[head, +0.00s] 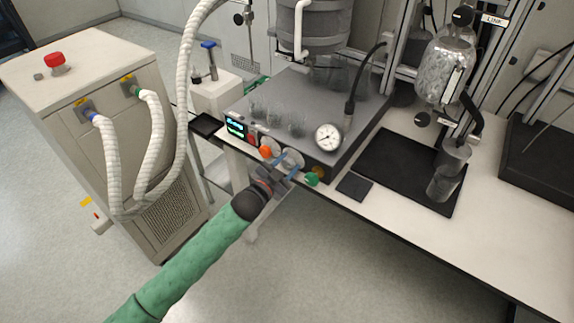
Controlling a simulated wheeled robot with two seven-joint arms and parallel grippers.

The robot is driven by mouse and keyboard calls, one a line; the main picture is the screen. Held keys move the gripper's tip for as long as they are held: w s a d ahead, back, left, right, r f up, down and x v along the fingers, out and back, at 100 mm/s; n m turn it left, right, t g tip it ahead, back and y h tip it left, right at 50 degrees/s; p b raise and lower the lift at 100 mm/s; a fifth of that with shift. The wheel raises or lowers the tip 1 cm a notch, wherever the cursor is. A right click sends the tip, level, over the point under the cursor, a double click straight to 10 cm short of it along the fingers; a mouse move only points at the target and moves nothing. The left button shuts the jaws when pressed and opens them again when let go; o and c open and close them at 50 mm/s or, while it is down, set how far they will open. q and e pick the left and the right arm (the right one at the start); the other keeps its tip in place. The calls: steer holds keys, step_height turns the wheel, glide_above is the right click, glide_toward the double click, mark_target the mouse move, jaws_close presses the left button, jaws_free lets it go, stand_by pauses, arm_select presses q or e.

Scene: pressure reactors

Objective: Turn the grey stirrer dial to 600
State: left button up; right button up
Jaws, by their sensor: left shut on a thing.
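The heating and stirring unit (300,95) stands on the bench with its control panel facing me. Its front edge carries a lit display (236,128), an orange dial (265,152) and a green knob (312,179). The grey stirrer dial (293,158) sits between the orange dial and the green knob, partly hidden by my gripper. My left gripper (286,165), with blue fingertips, is shut on the grey dial, reaching in from below. The numbers on the display and around the dial are too small to read. My right gripper is not in view.
A round pressure gauge (328,137) and several glass vessels (285,118) stand on the unit. A black mat (400,165) with a metal cup lies to the right. A beige cooling cabinet (100,120) with white hoses stands at left. The floor in front is clear.

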arm_select(q)
steer(key=m, duration=0.2)
steer(key=shift+f+m, duration=0.2)
steer(key=shift+m, duration=0.5)
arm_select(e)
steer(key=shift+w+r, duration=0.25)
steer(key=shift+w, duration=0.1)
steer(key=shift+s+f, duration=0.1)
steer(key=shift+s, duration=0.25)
arm_select(q)
steer(key=o, duration=1)
steer(key=shift+c, duration=0.2)
steer(key=shift+r, duration=0.1)
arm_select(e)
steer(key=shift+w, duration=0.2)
arm_select(q)
steer(key=shift+s, duration=0.1)
